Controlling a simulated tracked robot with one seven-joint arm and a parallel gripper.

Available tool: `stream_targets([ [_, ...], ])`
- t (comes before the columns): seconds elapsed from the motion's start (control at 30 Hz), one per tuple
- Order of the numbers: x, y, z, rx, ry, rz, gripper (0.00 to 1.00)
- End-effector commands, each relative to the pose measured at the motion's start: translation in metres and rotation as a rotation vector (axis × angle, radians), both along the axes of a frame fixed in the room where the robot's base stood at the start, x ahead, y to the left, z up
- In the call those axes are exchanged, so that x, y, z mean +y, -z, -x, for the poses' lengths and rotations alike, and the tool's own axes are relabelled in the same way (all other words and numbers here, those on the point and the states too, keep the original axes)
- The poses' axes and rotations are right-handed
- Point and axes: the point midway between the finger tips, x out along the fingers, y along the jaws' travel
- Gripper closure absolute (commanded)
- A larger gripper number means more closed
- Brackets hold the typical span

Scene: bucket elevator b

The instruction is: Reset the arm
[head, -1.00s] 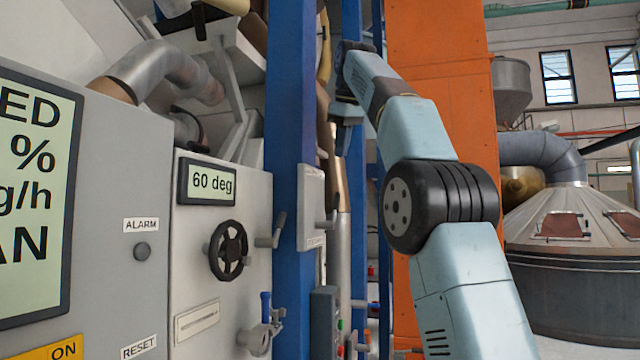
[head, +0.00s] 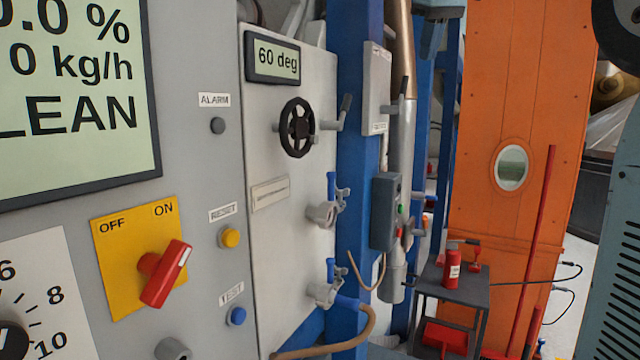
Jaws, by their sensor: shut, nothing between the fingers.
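A red rotary switch (head: 165,273) points toward ON. A black handwheel (head: 297,128) sits under a 60 deg display (head: 273,57). Blue-handled valves (head: 325,210) and a hose (head: 345,340) stick out.

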Motion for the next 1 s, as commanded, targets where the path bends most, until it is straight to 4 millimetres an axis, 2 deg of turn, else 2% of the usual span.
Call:
stream_targets([
  [0.47,-0.007,0.105,0.083,-0.004,0.171,-0.073,1.0],
  [0.77,-0.011,0.192,0.142,-0.009,0.275,-0.117,1.0],
  [1.0,-0.013,0.271,0.193,-0.014,0.358,-0.154,1.0],
])
